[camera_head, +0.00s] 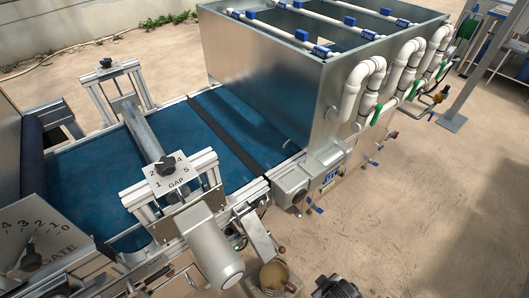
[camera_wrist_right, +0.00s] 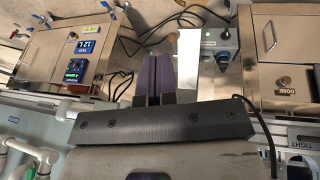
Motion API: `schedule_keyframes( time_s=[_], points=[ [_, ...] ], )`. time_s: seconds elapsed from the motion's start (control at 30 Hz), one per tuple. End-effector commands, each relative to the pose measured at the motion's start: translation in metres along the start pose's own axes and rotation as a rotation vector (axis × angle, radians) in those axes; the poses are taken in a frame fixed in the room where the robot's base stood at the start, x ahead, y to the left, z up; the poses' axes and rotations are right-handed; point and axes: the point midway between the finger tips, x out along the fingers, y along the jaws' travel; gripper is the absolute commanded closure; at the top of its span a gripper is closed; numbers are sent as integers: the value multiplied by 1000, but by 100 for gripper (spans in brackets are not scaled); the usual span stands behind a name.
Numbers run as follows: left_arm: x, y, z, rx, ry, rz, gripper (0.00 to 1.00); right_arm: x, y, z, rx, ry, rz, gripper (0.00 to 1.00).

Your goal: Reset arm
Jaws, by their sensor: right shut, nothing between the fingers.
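My right gripper (camera_wrist_right: 160,78) shows in the right wrist view, its two dark purple-grey fingers side by side and shut, with nothing between them. The fingers point toward a metal panel area and touch nothing that I can make out. In the head view a dark rounded part (camera_head: 336,287) is cut off by the bottom edge; I cannot tell whether it belongs to my arm. My left gripper is in neither view.
The head view shows a blue conveyor belt (camera_head: 110,165), a GAP dial plate (camera_head: 172,170), a GATE dial plate (camera_head: 40,235) and a large metal tank (camera_head: 270,75) with white pipes. The wrist view shows a control box (camera_wrist_right: 75,55), a DOSE panel (camera_wrist_right: 284,90) and loose black cables.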

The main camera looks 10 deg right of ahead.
Motion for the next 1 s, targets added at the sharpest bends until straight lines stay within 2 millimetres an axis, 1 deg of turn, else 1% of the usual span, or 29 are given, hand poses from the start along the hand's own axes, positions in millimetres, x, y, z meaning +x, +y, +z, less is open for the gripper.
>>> schedule_keyframes(
  time_s=[0.03, 0.1, 0.2, 0.33, 0.4, 0.47, 0.5, 0.57, 0.73, 0.77, 0.8, 0.97, 1.0],
  points=[
    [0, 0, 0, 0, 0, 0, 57, -24, -2, -1, 28, 3, 5, 100],
    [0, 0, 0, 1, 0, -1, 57, -53, -2, 0, 67, 5, 16, 100],
    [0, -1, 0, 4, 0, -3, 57, -87, -2, 4, 123, 29, 25, 100],
    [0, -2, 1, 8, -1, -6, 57, -124, -4, 12, 201, 91, 30, 100],
    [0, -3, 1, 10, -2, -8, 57, -140, -6, 22, 249, 111, 25, 100],
    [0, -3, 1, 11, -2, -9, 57, -147, -11, 33, 285, 106, 14, 100],
    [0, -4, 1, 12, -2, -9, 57, -147, -15, 42, 305, 90, 5, 100],
    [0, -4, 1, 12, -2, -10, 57, -143, -23, 58, 331, 51, -12, 100],
    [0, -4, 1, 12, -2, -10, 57, -138, -54, 101, 354, -57, -67, 100],
    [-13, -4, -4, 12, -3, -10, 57, -152, -48, 92, 354, -45, -62, 100],
    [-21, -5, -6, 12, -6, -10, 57, -160, -46, 88, 353, -42, -61, 100],
    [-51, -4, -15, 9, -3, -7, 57, -188, -40, 78, 352, -41, -61, 100],
    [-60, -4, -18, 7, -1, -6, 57, -196, -38, 76, 352, -41, -61, 100]
  ],
)
